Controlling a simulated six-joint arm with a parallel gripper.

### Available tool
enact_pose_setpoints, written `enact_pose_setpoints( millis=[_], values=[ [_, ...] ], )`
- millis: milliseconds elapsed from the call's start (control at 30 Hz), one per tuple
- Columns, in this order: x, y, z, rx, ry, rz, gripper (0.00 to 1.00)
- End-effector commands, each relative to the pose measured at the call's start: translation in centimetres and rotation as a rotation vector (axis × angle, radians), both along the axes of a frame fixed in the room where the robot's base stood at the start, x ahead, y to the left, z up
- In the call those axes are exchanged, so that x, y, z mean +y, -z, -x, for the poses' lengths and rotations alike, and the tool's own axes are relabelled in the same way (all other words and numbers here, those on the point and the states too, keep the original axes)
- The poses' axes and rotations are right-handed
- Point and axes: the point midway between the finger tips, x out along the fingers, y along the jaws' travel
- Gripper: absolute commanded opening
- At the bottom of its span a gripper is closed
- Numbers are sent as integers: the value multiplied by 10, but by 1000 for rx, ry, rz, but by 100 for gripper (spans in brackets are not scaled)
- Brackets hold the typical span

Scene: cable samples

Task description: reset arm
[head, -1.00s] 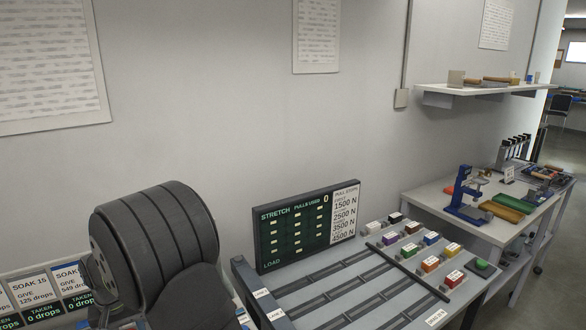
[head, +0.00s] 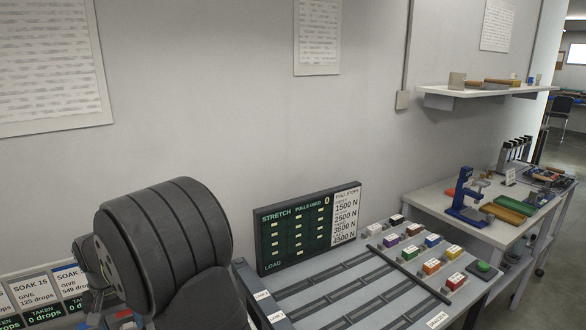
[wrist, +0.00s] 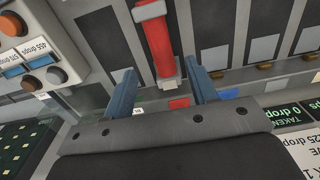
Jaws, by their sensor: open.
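My gripper (wrist: 163,75) shows in the wrist view as two blue fingers, spread apart. A red bar-shaped piece (wrist: 158,38) with a pale band and a light end stands in line with the gap between them. The fingers do not appear shut on it; how far it lies beyond them I cannot tell. In the head view my dark, ribbed arm joint fills the lower left, and my gripper is not visible there.
The stretch board (head: 308,228) stands behind a grey bench with lanes (head: 345,290) and several coloured blocks (head: 432,240). Soak signs (head: 68,283) are at the lower left. A side table (head: 430,200) holds a blue press (head: 465,195). A wall shelf (head: 440,91) hangs above.

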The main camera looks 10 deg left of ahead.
Motion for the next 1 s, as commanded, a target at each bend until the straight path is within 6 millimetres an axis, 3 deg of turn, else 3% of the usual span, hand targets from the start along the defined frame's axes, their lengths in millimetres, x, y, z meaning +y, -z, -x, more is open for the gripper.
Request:
enact_pose_setpoints(
  millis=[167,233,767,1000],
  values=[
    [1,-38,0,-2,0,-5,53],
    [-1,-16,0,3,0,6,53],
    [-1,91,1,2,0,4,53],
    [-5,41,-4,-1,3,-3,53]
  ],
)
